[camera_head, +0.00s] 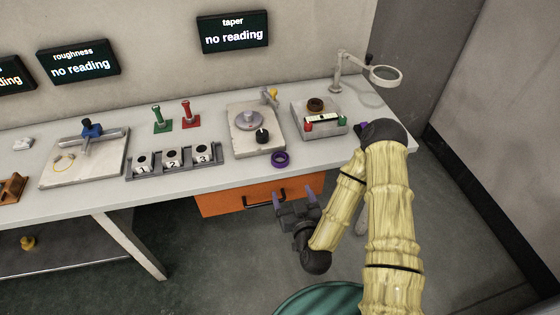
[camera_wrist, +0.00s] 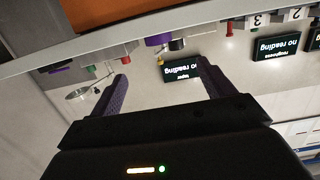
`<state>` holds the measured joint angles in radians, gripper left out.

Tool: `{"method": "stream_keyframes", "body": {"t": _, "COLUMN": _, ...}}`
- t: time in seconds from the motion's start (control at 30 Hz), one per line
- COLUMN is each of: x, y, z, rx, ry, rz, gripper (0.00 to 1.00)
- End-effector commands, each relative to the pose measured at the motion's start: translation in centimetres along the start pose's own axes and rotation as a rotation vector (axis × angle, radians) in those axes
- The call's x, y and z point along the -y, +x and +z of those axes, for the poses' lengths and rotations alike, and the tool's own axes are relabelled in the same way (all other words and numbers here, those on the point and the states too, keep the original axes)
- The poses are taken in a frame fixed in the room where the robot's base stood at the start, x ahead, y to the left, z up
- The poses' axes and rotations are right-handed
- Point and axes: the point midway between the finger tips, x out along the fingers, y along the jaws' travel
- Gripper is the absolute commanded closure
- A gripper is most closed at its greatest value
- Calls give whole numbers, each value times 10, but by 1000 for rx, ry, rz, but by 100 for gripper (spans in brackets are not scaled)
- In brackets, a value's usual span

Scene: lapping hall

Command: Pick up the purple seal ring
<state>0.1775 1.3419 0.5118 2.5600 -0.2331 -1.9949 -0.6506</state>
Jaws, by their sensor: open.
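The purple seal ring (camera_head: 280,165) lies flat on the bench near its front edge, in front of the machine with the black knob. In the wrist view, which is upside down, a purple piece at the bench edge (camera_wrist: 158,40) looks like the same ring. My gripper (camera_head: 294,199) is open and empty, with its purple-padded fingers apart. It hangs in front of the bench, below the ring and a little right of it in the head view, near the orange drawer. It does not touch the ring.
The orange drawer (camera_head: 245,199) sits under the bench top (camera_head: 215,188). Left of the ring is a rack (camera_head: 173,171) of numbered blocks. Behind it is a plate with a black knob (camera_head: 263,136). Another purple item (camera_head: 363,126) is partly hidden by my arm. A magnifier (camera_head: 386,74) stands back right.

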Motion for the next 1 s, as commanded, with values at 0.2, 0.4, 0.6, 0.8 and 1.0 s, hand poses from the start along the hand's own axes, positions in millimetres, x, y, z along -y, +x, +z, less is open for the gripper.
{"method": "stream_keyframes", "body": {"t": 0.2, "x": 1, "y": 2, "z": 2, "rx": 3, "ry": -5, "rz": -6, "gripper": 19}}
{"method": "stream_keyframes", "body": {"t": 0.4, "x": 3, "y": 8, "z": 8, "rx": 15, "ry": -15, "rz": -19, "gripper": 19}}
{"method": "stream_keyframes", "body": {"t": 0.6, "x": 3, "y": 16, "z": 8, "rx": 16, "ry": -17, "rz": -18, "gripper": 19}}
{"method": "stream_keyframes", "body": {"t": 0.8, "x": 2, "y": 24, "z": 3, "rx": 2, "ry": -8, "rz": -8, "gripper": 19}}
{"method": "stream_keyframes", "body": {"t": 1.0, "x": -1, "y": 33, "z": 4, "rx": -4, "ry": 0, "rz": 0, "gripper": 19}}
